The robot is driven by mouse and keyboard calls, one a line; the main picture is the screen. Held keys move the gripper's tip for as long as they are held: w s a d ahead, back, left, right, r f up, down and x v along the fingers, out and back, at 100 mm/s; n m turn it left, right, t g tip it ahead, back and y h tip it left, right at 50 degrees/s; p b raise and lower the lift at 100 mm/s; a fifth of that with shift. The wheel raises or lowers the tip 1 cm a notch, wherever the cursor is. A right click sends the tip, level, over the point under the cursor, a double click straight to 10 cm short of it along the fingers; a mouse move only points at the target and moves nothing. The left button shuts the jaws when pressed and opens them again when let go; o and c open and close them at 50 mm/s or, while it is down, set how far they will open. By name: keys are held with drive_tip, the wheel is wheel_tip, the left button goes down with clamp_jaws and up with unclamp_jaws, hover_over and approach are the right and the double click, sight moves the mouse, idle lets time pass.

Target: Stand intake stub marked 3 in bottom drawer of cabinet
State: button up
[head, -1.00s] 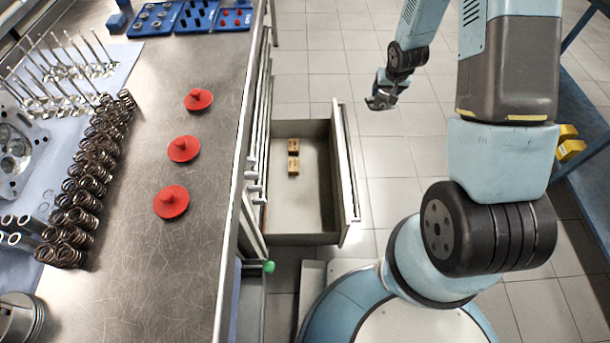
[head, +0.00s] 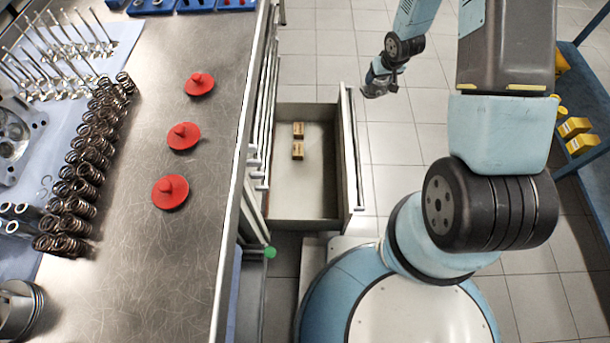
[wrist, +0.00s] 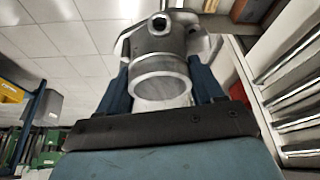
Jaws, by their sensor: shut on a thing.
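My gripper (wrist: 160,90) is shut on a grey metal intake stub (wrist: 163,45) with a round open end and a flange; no mark 3 can be read on it. In the head view my gripper (head: 376,86) is small, above the floor just right of the drawer's far right corner, and the stub there is hard to make out. An open drawer (head: 300,205) of the cabinet (head: 255,165) extends to the right from under the bench. I cannot tell from this angle whether it is the bottom one.
Two small brown boxes (head: 298,150) sit at the drawer's far part; its near part is empty. The drawer's tall front panel (head: 349,160) stands at its right. A steel bench (head: 150,260) holds red caps (head: 170,192) and springs. A blue shelf (head: 590,110) with yellow things is right.

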drive_tip(key=s+a+f+n+g+y, duration=0.15)
drive_tip(key=s+a+f+n, duration=0.3)
drive_tip(key=a+f, duration=0.45)
drive_tip(key=s+a+f+n+g+y, duration=0.15)
drive_tip(key=s+a+f+n, duration=0.35)
drive_tip(key=f, duration=0.7)
drive_tip(key=s+a+f+n+g, duration=0.25)
drive_tip(key=a+f+n, duration=0.35)
drive_tip(key=a+f, duration=0.35)
drive_tip(key=shift+n+t+y, duration=0.25)
drive_tip(key=shift+n+y, duration=0.05)
drive_tip(key=shift+n, duration=0.55)
drive_tip(key=shift+s+a+f, duration=0.1)
drive_tip(key=shift+s+f, duration=0.4)
drive_tip(key=shift+f, duration=3)
drive_tip(key=shift+s+a+f, duration=0.1)
drive_tip(key=shift+s+f, duration=0.35)
drive_tip(key=shift+f, duration=3.05)
drive_tip(key=shift+s+f, duration=0.5)
drive_tip(key=shift+f, duration=3)
drive_tip(key=shift+f, duration=0.55)
drive_tip(key=o, duration=1.5)
drive_tip(key=v, duration=0.8)
